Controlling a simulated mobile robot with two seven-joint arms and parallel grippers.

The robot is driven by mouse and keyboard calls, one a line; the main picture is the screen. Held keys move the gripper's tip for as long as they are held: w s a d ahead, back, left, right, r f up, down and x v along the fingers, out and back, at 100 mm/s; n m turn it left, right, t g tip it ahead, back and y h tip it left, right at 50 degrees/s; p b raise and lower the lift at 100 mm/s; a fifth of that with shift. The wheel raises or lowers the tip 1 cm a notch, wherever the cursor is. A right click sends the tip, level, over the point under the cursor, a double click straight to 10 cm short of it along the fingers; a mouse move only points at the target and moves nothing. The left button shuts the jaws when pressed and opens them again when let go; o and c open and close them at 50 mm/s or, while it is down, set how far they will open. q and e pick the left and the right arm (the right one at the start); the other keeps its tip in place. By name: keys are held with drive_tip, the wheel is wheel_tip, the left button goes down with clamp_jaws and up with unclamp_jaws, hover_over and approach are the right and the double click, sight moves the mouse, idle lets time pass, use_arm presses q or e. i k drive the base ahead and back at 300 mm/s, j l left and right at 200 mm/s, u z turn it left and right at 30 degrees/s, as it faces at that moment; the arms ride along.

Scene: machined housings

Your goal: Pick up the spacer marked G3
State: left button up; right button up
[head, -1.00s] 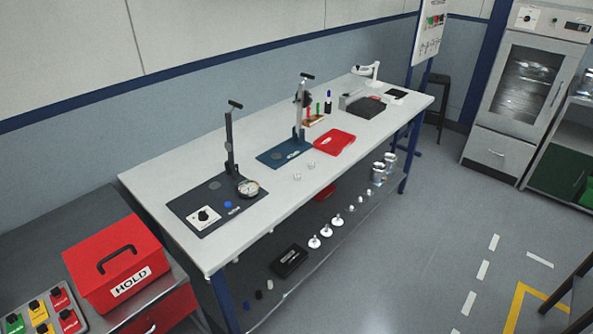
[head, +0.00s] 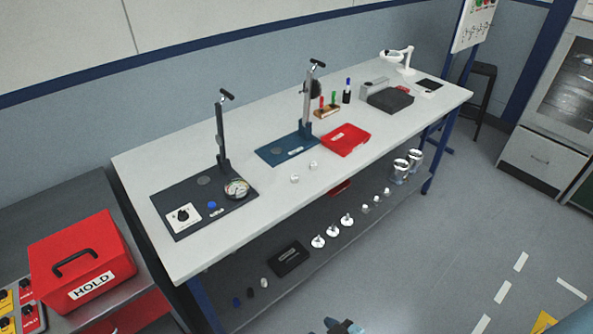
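Two small pale round pieces lie on the white bench top, in front of the teal plate. One small piece (head: 294,179) is to the left and nearer the front edge. The other small piece (head: 313,165) is just to its right and farther back. They look like spacers, but no marking can be read, so I cannot tell which is G3. A small dark and blue part shows at the bottom edge, possibly of my own arm. No gripper fingers can be made out, and nothing of mine is near the pieces.
Around them on the bench (head: 137,164) are a dark plate (head: 168,207) with a gauge (head: 237,189), a teal plate (head: 274,151) with a stand, and a red tray (head: 346,139). A lower shelf holds several parts. A red HOLD box (head: 100,247) stands left. Floor in front is clear.

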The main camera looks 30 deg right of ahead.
sight(294, 178)
drive_tip(key=i+l+u, duration=0.1)
drive_tip(key=l, duration=0.25)
drive_tip(key=i+l+u, duration=0.1)
drive_tip(key=l, duration=0.25)
drive_tip(key=i+l, duration=0.4)
drive_tip(key=l, duration=0.15)
drive_tip(key=i+l+u, duration=0.15)
drive_tip(key=i+l, duration=0.2)
drive_tip(key=l, duration=0.25)
